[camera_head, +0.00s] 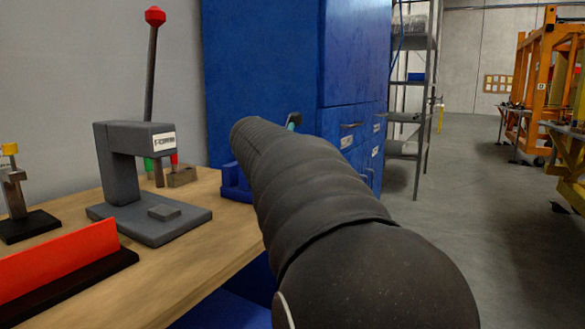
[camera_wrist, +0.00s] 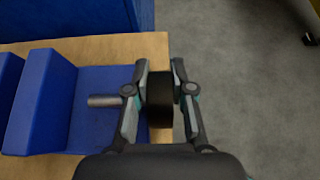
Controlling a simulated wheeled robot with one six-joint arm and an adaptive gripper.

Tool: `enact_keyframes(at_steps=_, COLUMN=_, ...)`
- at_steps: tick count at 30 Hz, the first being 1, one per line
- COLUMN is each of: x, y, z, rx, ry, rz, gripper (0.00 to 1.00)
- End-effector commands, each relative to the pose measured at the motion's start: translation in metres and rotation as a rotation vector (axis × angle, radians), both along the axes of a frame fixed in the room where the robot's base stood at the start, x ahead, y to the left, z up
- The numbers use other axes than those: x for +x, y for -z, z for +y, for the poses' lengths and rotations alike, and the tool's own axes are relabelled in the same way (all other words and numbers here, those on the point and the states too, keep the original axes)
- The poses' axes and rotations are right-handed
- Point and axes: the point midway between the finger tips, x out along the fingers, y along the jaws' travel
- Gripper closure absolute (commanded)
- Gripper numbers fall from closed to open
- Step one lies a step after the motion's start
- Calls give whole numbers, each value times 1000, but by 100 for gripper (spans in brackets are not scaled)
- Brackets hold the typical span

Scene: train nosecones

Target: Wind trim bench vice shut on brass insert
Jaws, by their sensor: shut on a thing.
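The blue bench vice (camera_wrist: 95,105) stands at the bench corner in the wrist view, its jaws to the left. A grey metal screw (camera_wrist: 102,100) sticks out of it toward a dark round handle (camera_wrist: 160,104). My gripper (camera_wrist: 159,68) is shut on this handle, one finger on each side. In the head view the vice (camera_head: 234,184) shows only in part at the bench's far end, behind my arm. I cannot see the brass insert in either view; the space between the jaws is mostly out of frame.
The wooden bench (camera_head: 180,270) carries a grey arbor press (camera_head: 122,175) with a red-knobbed lever, a red strip (camera_head: 60,262) and a small clamp stand (camera_head: 22,205). A blue cabinet (camera_head: 262,75) stands behind. Open floor (camera_head: 470,190) lies to the right, with orange frames beyond.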

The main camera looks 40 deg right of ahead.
Motion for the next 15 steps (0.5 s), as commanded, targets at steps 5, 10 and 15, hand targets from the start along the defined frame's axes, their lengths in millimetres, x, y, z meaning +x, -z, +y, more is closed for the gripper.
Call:
enact_keyframes(at_steps=5, x=2, y=0, z=-5, rx=137, ry=2, rz=52, gripper=100)
enact_keyframes(at_steps=10, x=3, y=3, z=-8, rx=284, ry=2, rz=113, gripper=100)
enact_keyframes(at_steps=15, x=4, y=6, z=-10, rx=431, ry=1, rz=175, gripper=100)
